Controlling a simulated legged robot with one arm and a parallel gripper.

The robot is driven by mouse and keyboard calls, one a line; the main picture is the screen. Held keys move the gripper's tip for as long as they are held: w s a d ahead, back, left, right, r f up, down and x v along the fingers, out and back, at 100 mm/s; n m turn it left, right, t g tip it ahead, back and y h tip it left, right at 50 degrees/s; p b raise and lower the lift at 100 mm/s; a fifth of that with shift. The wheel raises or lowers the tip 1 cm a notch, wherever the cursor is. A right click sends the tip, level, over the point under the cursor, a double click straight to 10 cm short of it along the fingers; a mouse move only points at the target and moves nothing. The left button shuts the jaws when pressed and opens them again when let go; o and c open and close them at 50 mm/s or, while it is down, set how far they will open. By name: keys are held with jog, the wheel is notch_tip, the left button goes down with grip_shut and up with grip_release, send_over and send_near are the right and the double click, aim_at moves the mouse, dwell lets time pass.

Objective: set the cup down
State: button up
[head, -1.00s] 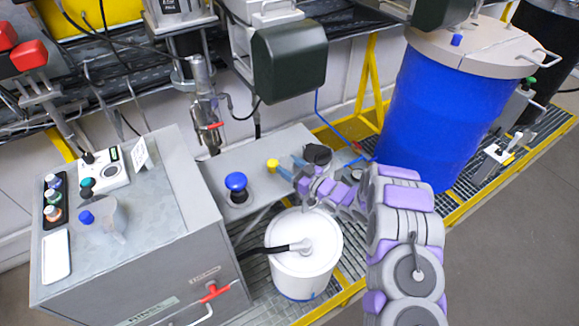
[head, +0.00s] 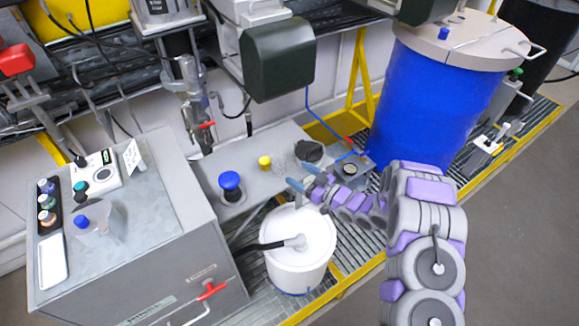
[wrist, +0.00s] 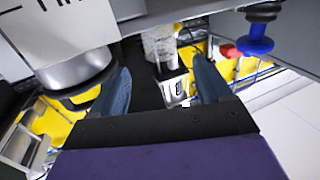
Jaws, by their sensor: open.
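A small cup with dark contents (head: 308,151) stands on the grey bench top, behind my gripper in the head view. My gripper (head: 301,178) is open, with blue fingers, in front of the cup and a little below it in the picture. The fingers look empty and apart from the cup. In the wrist view, my gripper (wrist: 165,82) shows two spread fingers with nothing held between them. A clear, mottled shape (wrist: 160,42) shows beyond them; I cannot tell if it is the cup.
A white lidded bucket (head: 298,250) with a black hose stands below my arm. A blue button (head: 230,181) and yellow knob (head: 265,162) rise from the bench left of the cup. A large blue drum (head: 425,95) stands at right. A grey cabinet (head: 130,255) is at left.

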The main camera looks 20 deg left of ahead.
jog(key=shift+v, duration=1.85)
